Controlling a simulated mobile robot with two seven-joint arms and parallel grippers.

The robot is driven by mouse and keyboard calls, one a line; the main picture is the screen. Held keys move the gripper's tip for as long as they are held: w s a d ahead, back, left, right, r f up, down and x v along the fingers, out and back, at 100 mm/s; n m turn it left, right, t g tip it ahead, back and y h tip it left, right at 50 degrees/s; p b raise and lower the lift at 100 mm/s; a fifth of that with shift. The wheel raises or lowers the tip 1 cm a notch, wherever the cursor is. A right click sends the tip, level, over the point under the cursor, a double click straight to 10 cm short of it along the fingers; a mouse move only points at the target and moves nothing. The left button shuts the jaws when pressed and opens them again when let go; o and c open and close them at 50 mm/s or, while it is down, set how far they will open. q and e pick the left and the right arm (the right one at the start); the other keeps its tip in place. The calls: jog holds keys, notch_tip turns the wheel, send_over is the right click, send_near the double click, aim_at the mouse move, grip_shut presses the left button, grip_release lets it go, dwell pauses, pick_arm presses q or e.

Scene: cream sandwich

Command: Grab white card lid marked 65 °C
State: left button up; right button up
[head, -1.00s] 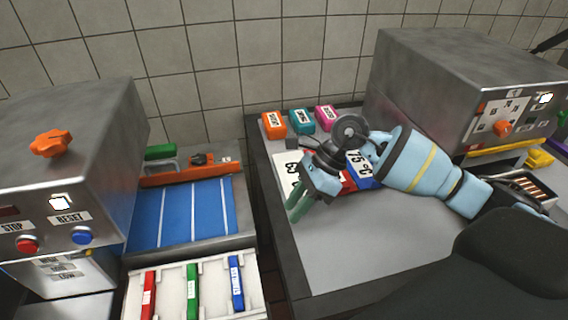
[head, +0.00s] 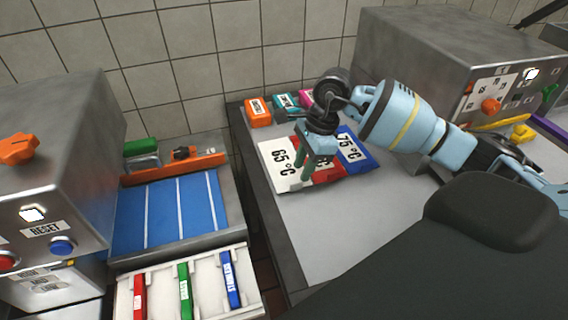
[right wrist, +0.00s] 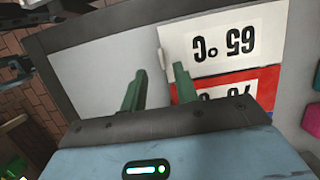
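The white card lid marked 65 °C (head: 272,152) lies on the grey table top, left of a red card (head: 326,176) and a blue card marked 75 °C (head: 361,160). In the right wrist view the white card (right wrist: 265,40) shows upside down above the red card (right wrist: 262,88). My right gripper (head: 312,172) points down over the white card's right side and hides part of it and of the red card. In the right wrist view its green fingers (right wrist: 160,70) are apart and empty, on either side of the white card's edge. My left gripper is not in view.
Orange (head: 258,113), teal (head: 286,106) and pink boxes stand behind the cards near the tiled wall. A metal machine (head: 440,60) stands at the back right. A white tray (head: 160,302) with coloured bars is at the front left. The table in front is clear.

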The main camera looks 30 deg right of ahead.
aim_at(298, 179)
jog(key=x, duration=0.5)
jog(key=shift+w+d+p, duration=0.1)
jog(key=shift+p, duration=0.2)
jog(key=shift+c, duration=0.4)
grip_shut()
